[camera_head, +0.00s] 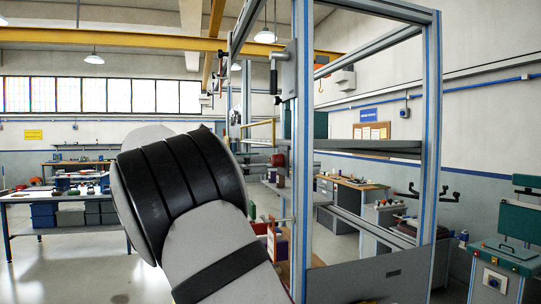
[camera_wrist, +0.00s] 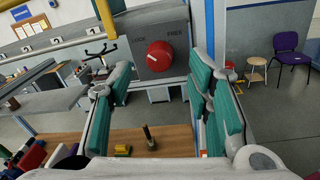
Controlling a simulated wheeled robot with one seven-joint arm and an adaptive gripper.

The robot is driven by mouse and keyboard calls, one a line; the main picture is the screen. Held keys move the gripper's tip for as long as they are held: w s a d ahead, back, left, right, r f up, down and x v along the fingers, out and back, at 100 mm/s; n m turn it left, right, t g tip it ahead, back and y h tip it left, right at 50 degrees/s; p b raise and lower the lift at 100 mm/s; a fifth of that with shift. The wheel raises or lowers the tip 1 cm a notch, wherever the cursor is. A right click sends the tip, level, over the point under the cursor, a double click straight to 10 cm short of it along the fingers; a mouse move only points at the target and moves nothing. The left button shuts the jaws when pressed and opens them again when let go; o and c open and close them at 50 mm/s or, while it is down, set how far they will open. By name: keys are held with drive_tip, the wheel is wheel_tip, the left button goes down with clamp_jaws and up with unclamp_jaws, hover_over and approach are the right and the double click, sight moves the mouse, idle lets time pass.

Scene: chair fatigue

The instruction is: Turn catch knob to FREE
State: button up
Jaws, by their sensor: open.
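The catch knob (camera_wrist: 159,56) is a round red knob on a grey plate (camera_wrist: 180,27) in the wrist view. The plate carries small lettering that seems to read LOCK at the upper left and FREE at the upper right. A small pale mark shows on the knob's left side, towards the LOCK side. My gripper (camera_wrist: 160,70) is open, with one teal-padded finger left of the knob and the other right of it. Visible gaps separate both fingers from the knob in the picture; depth is hard to judge. In the head view my arm hides the gripper.
A tall aluminium frame (camera_head: 433,150) with a grey shelf (camera_head: 370,146) stands ahead in the head view. A black handle (camera_head: 273,78) is on its left post. In the wrist view, a wooden surface (camera_wrist: 100,145) below bears small items. A purple chair (camera_wrist: 289,50) stands far right.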

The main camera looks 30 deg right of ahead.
sight(272, 160)
drive_tip(key=shift+p+x, duration=0.4)
drive_tip(key=shift+x, duration=1.5)
drive_tip(key=shift+c, duration=0.6)
clamp_jaws()
